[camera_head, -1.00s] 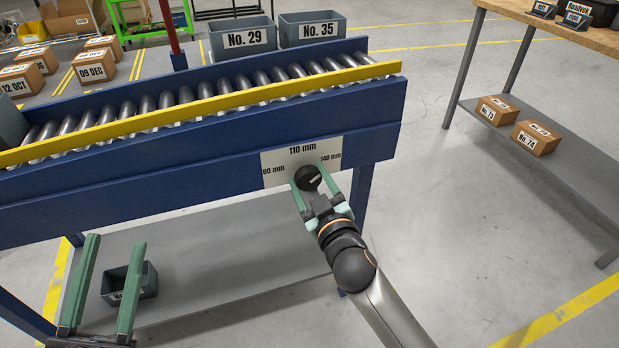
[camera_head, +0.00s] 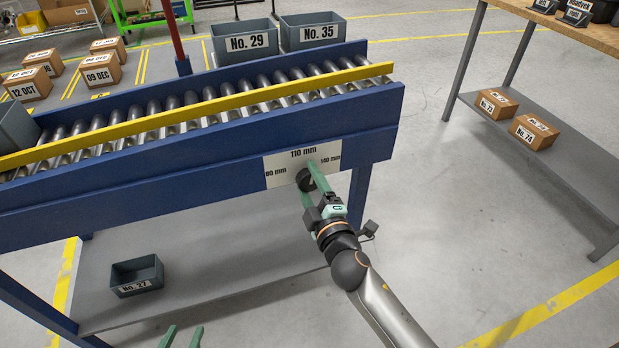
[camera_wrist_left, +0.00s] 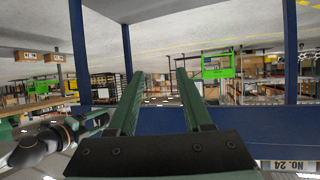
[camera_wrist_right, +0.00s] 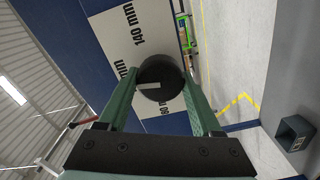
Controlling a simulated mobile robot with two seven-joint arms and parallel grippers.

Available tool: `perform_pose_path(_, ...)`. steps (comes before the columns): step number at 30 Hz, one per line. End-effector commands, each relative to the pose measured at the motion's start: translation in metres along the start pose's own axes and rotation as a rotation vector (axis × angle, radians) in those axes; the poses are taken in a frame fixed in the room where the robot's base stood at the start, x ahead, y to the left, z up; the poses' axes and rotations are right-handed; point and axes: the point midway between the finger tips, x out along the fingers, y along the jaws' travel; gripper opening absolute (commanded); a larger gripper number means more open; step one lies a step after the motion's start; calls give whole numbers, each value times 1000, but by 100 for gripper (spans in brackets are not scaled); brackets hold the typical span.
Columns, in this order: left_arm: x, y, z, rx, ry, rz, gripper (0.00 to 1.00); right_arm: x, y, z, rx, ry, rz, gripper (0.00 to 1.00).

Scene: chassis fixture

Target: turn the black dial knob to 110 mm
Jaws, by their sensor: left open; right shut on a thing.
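The black dial knob (camera_head: 304,181) sits on a white scale plate (camera_head: 279,176) marked 80, 110 and 140 mm, on the blue conveyor side. My right gripper (camera_head: 313,184) is shut on the knob, a finger on either side. In the right wrist view the knob (camera_wrist_right: 162,88) shows between the fingers, its white mark pointing left, towards the 110 mm label, which a finger partly covers. In the head view the mark cannot be made out. My left gripper (camera_head: 183,333) is open and empty at the bottom edge, and its fingers (camera_wrist_left: 158,78) stand apart in the left wrist view.
The roller conveyor (camera_head: 200,158) carries bins No. 29 (camera_head: 244,42) and No. 35 (camera_head: 313,31) behind it. Bin No. 27 (camera_head: 137,276) stands on the lower shelf (camera_head: 215,262). A workbench with boxes on its shelf (camera_head: 575,170) stands at right; the floor between is clear.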

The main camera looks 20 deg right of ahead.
Motion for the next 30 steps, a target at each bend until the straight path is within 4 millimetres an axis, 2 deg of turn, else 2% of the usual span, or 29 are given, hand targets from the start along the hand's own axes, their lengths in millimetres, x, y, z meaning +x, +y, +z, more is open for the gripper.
perform_pose_path(6,-2,4,23,-25,-89,9,50,1,2,-1,-112,2,3,10)
perform_pose_path(12,-4,6,34,-36,-129,13,50,1,2,-1,-164,3,4,10)
perform_pose_path(27,-4,7,37,-38,-140,14,50,1,2,-1,-179,3,5,10)
perform_pose_path(28,-4,7,37,-38,-140,14,50,1,2,-1,-179,3,5,68)
perform_pose_path(30,-4,7,37,-38,-140,14,50,1,1,-1,-179,3,4,76)
